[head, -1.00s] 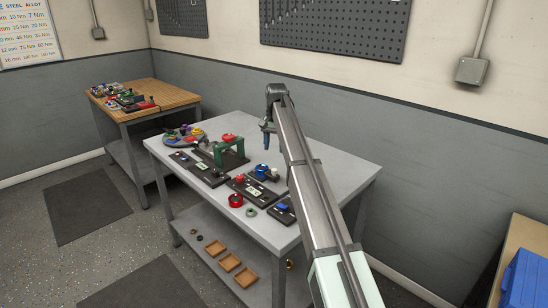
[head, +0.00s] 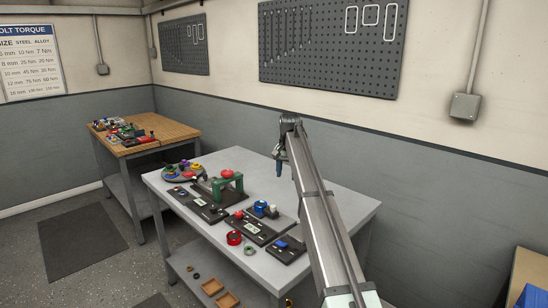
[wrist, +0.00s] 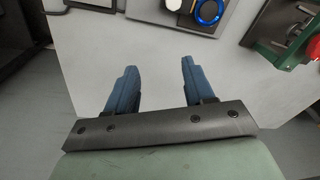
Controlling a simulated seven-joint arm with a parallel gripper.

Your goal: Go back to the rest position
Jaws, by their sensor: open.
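My gripper (head: 279,161) hangs from the end of my arm over the back part of the grey table (head: 340,207). In the wrist view its two blue fingers (wrist: 154,90) stand apart with nothing between them. Below and beyond them is bare tabletop. In the head view the fingers are small and partly overlapped by each other.
The blue ring also shows in the wrist view (wrist: 209,12). The table's right side is clear. A wooden bench (head: 165,131) stands behind left.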

